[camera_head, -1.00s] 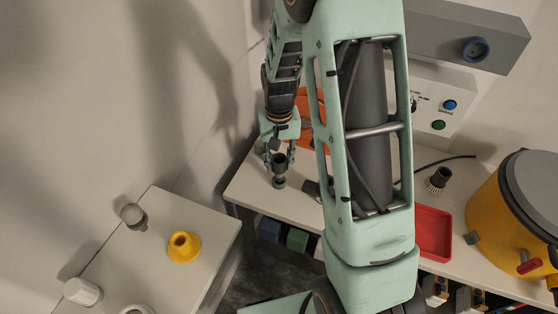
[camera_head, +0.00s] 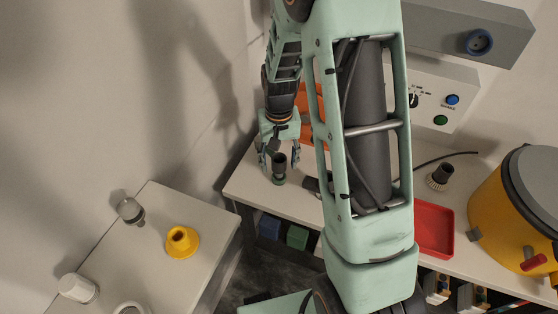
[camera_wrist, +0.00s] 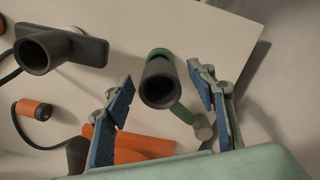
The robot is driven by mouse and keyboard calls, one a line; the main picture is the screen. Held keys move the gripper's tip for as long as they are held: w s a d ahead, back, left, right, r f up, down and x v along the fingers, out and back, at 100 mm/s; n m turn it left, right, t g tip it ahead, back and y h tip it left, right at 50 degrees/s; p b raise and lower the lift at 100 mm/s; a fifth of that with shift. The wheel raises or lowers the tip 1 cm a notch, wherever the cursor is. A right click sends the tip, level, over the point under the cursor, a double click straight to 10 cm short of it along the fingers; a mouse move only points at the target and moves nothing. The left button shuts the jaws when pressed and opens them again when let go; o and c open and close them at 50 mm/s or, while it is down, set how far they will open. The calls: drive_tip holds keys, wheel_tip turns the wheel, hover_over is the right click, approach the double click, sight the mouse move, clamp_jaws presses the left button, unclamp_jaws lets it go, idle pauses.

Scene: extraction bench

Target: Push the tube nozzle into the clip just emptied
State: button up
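A dark hollow tube piece (camera_head: 279,166) with a green foot stands on the bench; it also shows in the wrist view (camera_wrist: 158,84). My gripper (camera_head: 279,158) is open around it, with a finger on each side. In the wrist view both blue-padded fingers (camera_wrist: 160,98) stand apart from its walls. A dark T-shaped nozzle (camera_wrist: 47,50) lies to the left in the wrist view, mostly behind my arm in the head view. I cannot tell for sure which piece is the tube nozzle. Holders under the bench's front edge (camera_head: 436,288) may be clips; an emptied one cannot be picked out.
Orange parts (camera_wrist: 130,146) lie near my fingers. A dark brush (camera_head: 440,175), a red tray (camera_head: 434,232) and a yellow canister (camera_head: 505,225) are right of my arm. A wall stands close behind the gripper.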

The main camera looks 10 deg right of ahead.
wheel_tip(320, 180, up, 12)
idle(0.6)
